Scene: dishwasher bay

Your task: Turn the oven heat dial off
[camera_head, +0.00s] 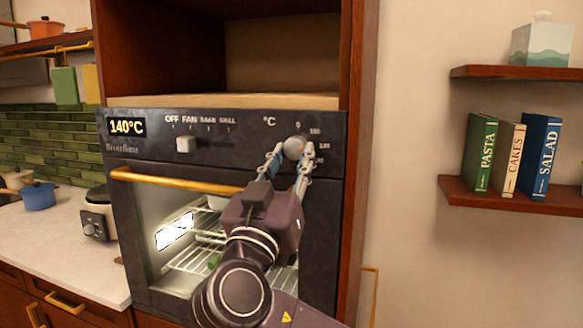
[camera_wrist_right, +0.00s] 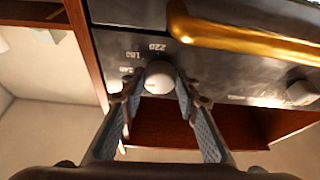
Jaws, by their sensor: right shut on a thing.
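The oven heat dial (camera_head: 294,147) is a round pale knob at the right of the dark oven control panel, under a °C mark and a ring of numbers. The oven display (camera_head: 126,127) reads 140°C. My right gripper (camera_head: 291,156) reaches up to the panel, with a finger on each side of the dial, shut on it. The right wrist view shows the dial (camera_wrist_right: 160,79) upside down between the two blue-padded fingers of the gripper (camera_wrist_right: 161,92). The dial's pointer is too small to read. My left gripper is not in view.
A second pale knob (camera_head: 186,144) sits under the OFF, FAN, BAKE and GRILL labels. The brass oven handle (camera_head: 180,180) runs below the panel, near my right gripper. The wooden cabinet side (camera_head: 358,150) stands close on the right.

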